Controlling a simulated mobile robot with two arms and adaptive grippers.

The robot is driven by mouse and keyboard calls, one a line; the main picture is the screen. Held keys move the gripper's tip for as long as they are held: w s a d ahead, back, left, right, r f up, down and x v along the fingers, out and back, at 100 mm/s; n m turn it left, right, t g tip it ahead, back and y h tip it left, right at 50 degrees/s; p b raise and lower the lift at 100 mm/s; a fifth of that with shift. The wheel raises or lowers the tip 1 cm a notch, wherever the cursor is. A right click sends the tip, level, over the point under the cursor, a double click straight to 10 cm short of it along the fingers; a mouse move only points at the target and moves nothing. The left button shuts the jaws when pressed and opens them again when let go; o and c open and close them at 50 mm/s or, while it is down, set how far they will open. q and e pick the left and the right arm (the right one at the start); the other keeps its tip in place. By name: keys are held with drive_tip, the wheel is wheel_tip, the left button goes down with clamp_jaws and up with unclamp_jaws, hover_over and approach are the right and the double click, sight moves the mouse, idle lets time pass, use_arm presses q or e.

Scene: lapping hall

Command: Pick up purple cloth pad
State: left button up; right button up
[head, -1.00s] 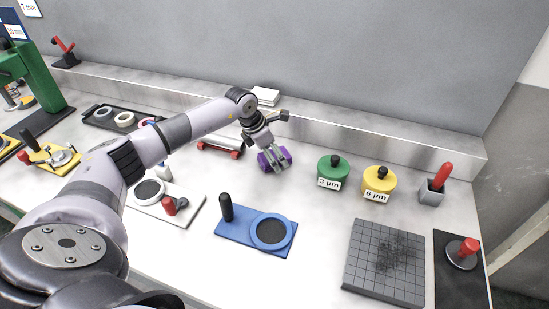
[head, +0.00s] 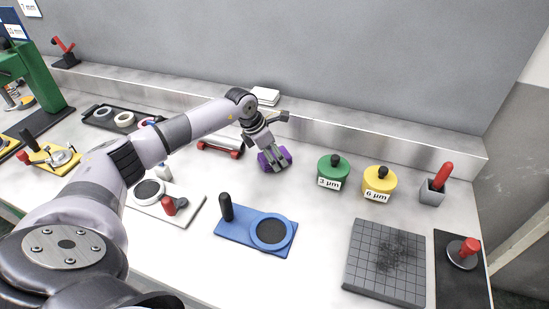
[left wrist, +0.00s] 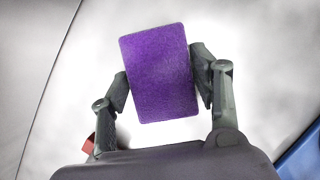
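The purple cloth pad (head: 264,162) is a small block at the back middle of the bench, partly hidden by my left gripper (head: 277,166), which reaches down over it. In the left wrist view the pad (left wrist: 158,75) sits slightly tilted between the two fingers, and both fingers seem to touch its opposite sides. My left gripper (left wrist: 160,82) looks shut on the pad. I cannot see a clear gap between the pad and the bench. My right gripper is not in view.
Green (head: 333,168) and yellow (head: 378,181) lidded jars stand right of the pad. A blue plate with a ring (head: 232,236) lies in front, and a white plate (head: 189,212) lies front left. A red-ended roller (head: 220,147) lies close on the left. The bench's back ledge is behind.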

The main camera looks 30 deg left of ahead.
sight(273, 155)
use_arm(q)
drive_tip(key=c, duration=0.6)
drive_tip(key=shift+r, duration=0.35)
wheel_tip(273, 155, up, 20)
drive_tip(key=shift+f+b, duration=0.15)
drive_tip(key=shift+b, duration=0.4)
